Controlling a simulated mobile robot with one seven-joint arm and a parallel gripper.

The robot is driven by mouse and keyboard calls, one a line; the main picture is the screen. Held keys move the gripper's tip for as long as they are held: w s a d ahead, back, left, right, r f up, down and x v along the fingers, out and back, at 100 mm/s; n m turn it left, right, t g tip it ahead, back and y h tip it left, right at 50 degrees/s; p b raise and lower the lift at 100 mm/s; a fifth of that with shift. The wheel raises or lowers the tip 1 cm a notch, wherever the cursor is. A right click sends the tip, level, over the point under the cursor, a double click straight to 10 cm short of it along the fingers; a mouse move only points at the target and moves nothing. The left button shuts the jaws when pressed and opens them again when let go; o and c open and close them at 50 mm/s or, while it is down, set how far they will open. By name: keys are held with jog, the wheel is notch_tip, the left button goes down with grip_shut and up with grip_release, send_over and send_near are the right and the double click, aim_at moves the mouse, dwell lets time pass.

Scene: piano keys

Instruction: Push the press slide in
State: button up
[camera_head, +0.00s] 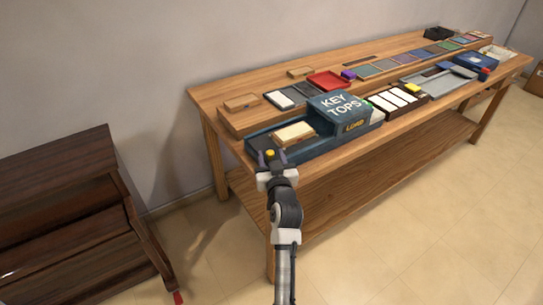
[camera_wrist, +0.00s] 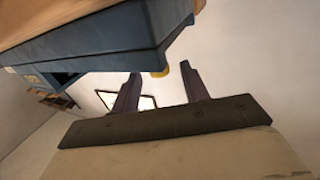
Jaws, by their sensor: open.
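The press (camera_head: 340,106) is a dark blue box marked "KEY TOPS" and "LOAD" at the near left end of the workbench. A blue slide (camera_head: 262,142) sticks out from its left side and carries a cream block (camera_head: 293,133). A yellow knob (camera_head: 270,153) shows at the slide's outer end. My gripper (camera_head: 268,165) is at that end, its fingers pointing toward the knob. The blue body (camera_wrist: 100,40) fills the upper left there.
The wooden workbench (camera_head: 212,97) holds a red tray (camera_head: 328,80), a rack of white keys (camera_head: 394,99) and several coloured tiles. A dark wooden piano (camera_head: 60,190) stands at the left. Open floor (camera_head: 440,210) lies in front of the bench.

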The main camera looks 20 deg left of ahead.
aim_at(322, 141)
grip_shut()
dwell(0.3)
jog(key=w+d+b, duration=0.3)
jog(key=w+b, duration=0.1)
jog(key=w+d+b, duration=0.4)
jog(key=w, duration=0.1)
jog(key=w+d+b, duration=0.4)
jog(key=w, duration=0.1)
jog(key=shift+w+d+f, duration=0.1)
jog(key=shift+w+d, duration=0.1)
jog(key=shift+w+d+b, duration=0.25)
jog(key=shift+w+b, duration=0.05)
jog(key=shift+w, duration=0.1)
jog(key=shift+d+r, duration=0.1)
jog(key=shift+r, duration=0.15)
grip_release()
jog(key=shift+w+d+f, duration=0.1)
jog(key=shift+w, duration=0.05)
